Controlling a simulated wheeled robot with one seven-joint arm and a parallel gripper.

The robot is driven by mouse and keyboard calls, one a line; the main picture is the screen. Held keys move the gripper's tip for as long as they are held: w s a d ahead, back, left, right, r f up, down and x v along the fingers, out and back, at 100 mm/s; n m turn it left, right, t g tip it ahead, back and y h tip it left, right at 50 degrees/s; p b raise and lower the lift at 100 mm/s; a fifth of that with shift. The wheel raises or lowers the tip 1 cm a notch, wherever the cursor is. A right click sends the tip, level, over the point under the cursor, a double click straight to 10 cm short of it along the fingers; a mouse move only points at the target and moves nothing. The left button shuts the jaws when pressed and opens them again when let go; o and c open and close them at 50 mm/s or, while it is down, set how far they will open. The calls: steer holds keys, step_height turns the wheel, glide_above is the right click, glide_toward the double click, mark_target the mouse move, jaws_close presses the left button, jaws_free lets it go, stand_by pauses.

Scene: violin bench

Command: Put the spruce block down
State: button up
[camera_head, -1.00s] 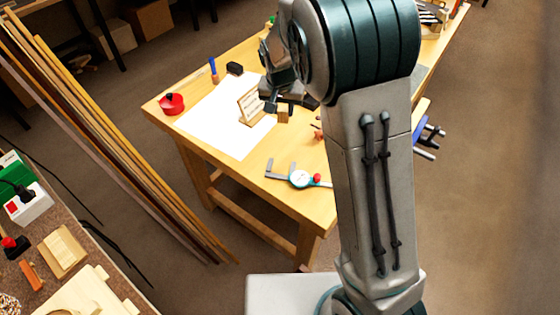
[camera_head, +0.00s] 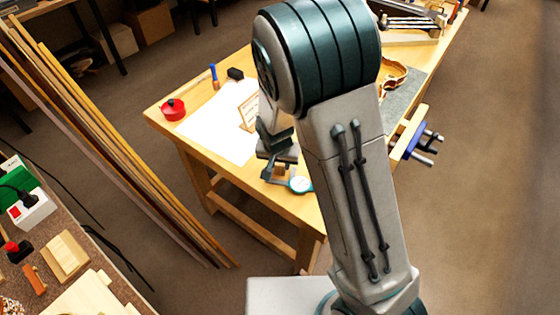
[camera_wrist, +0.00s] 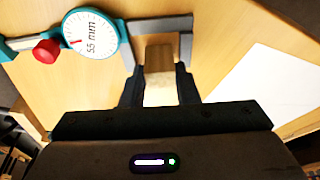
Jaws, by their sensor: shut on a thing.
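The spruce block (camera_wrist: 158,94) is held between the fingers of my gripper (camera_wrist: 159,84) in the wrist view. Its near face is pale and its far part is browner. It lines up between the two grey jaws of a dial caliper (camera_wrist: 95,32); I cannot tell whether it touches the bench. In the head view, my gripper (camera_head: 278,163) is over the front of the workbench, beside the caliper dial (camera_head: 300,185), with a small brown part of the block (camera_head: 281,173) showing. My arm hides part of the caliper there.
A white sheet (camera_head: 210,125) lies on the workbench (camera_head: 187,145), with a small lettered card (camera_head: 248,110) standing on it. A red round container (camera_head: 172,109), a blue-handled tool (camera_head: 214,76) and a dark block (camera_head: 235,73) are behind. A blue vise (camera_head: 425,145) sticks out at right.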

steer(key=shift+f, duration=0.2)
steer(key=o, duration=1)
steer(key=shift+o, duration=0.2)
steer(key=shift+r, duration=0.1)
steer(key=shift+s+a+r, duration=0.1)
steer(key=shift+r, duration=0.55)
steer(key=d+v, duration=0.1)
steer(key=v, duration=1)
steer(key=s+d+r+n, duration=0.1)
steer(key=s+d+r, duration=0.3)
steer(key=s+d, duration=0.3)
steer(key=s+d+r+n, duration=0.1)
steer(key=s+d+r, duration=0.4)
steer(key=s, duration=0.4)
steer(key=shift+d+n+y, duration=0.3)
steer(key=shift+d+y, duration=0.1)
steer(key=shift+d, duration=0.5)
